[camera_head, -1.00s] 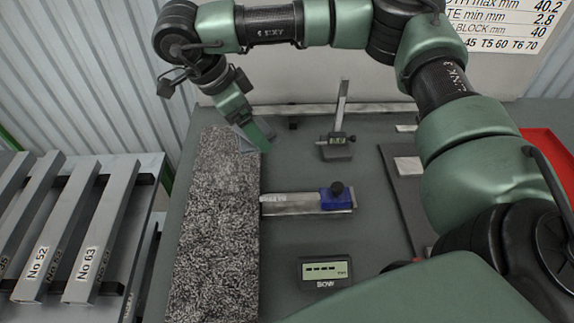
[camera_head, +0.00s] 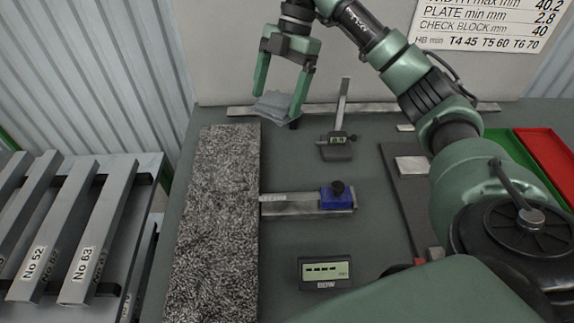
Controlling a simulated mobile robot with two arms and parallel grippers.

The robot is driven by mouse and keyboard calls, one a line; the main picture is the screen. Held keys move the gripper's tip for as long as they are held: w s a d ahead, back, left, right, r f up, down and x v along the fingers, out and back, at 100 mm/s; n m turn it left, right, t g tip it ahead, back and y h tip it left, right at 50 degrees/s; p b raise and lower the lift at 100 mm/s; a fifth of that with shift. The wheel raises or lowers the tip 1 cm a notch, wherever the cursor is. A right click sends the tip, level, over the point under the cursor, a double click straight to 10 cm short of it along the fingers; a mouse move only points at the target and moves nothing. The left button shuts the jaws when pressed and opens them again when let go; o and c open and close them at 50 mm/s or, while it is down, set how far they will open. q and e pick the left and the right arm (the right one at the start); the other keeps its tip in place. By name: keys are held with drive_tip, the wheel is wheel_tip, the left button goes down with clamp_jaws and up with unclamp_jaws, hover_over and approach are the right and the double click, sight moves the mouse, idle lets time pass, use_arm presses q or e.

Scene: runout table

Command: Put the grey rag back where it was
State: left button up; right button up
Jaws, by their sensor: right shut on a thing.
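The grey rag (camera_head: 272,107) is a small folded cloth between the green fingers of my right gripper (camera_head: 279,98), at the back of the table. My right gripper is shut on it. The rag hangs just beyond the far end of the speckled granite block (camera_head: 215,215); I cannot tell whether it touches the table. My left gripper does not show.
A height gauge (camera_head: 338,140) stands right of the rag. A steel tool with a blue clamp (camera_head: 336,196) and a small display (camera_head: 325,271) are nearer. Numbered bars (camera_head: 97,235) lie on a rack at left. Red (camera_head: 548,152) and green (camera_head: 520,150) trays are at right.

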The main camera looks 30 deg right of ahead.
drive_tip(key=m+t, duration=0.1)
drive_tip(key=m, duration=0.1)
drive_tip(key=d+m+t, duration=0.1)
drive_tip(key=m, duration=0.2)
drive_tip(key=shift+s+d, duration=0.15)
drive_tip(key=shift+d, duration=0.05)
drive_tip(key=m, duration=0.2)
drive_tip(key=d+m+t, duration=0.1)
drive_tip(key=shift+s+d+m+t, duration=0.1)
drive_tip(key=shift+d+m+t, duration=0.1)
drive_tip(key=shift+m+t, duration=0.15)
drive_tip(key=shift+m, duration=0.25)
wheel_tip(320, 180, down, 20)
drive_tip(key=shift+r+p, duration=0.1)
drive_tip(key=shift+p, duration=1)
drive_tip(key=o, duration=1.1)
drive_tip(key=shift+h, duration=0.3)
drive_tip(key=shift+o, duration=0.2)
drive_tip(key=b+v, duration=0.2)
drive_tip(key=v, duration=1)
